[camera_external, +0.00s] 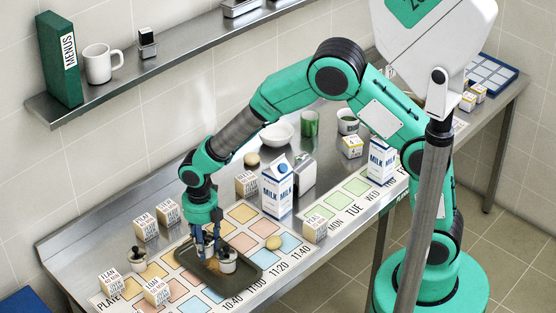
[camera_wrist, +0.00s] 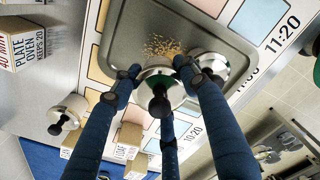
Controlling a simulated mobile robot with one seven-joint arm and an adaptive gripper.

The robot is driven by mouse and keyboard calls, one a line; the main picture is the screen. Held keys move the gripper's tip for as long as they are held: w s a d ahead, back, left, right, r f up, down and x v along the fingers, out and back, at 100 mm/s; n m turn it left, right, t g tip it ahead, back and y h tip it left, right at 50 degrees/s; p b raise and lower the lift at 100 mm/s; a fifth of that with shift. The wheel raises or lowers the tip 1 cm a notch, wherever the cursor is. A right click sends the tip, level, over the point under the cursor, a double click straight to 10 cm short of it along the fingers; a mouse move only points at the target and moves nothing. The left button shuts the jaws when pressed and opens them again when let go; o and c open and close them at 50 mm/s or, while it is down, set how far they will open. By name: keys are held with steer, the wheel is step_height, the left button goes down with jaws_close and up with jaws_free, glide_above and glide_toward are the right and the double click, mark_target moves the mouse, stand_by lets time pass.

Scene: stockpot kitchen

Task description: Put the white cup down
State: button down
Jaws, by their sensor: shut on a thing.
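My gripper (camera_external: 208,253) points down over a dark grey tray (camera_external: 243,284) on the steel counter. In the wrist view its blue fingers (camera_wrist: 158,76) are shut around a small white cup (camera_wrist: 154,72) with a dark knob in it. The fingers largely hide this cup in the external view, and I cannot tell whether it touches the tray. A similar white cup (camera_external: 228,262) with a dark knob is on the tray right beside the fingers; it also shows in the wrist view (camera_wrist: 216,62). Tan crumbs (camera_wrist: 160,47) lie on the tray.
Another knobbed white cup (camera_external: 138,261) stands left of the tray, near several labelled blocks (camera_external: 157,291). A printed chart (camera_external: 240,214) with coloured squares lies around the tray. A milk carton (camera_external: 277,188) stands behind. A white mug (camera_external: 98,64) is on the wall shelf.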

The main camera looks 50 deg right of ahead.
steer(key=shift+f, duration=0.1)
steer(key=shift+f+b, duration=0.3)
steer(key=shift+f, duration=1.55)
steer(key=shift+f, duration=0.1)
steer(key=c, duration=0.9)
jaws_free()
steer(key=shift+c, duration=0.2)
step_height(320, 180, up, 12)
steer(key=shift+r+p, duration=0.1)
steer(key=shift+p, duration=0.9)
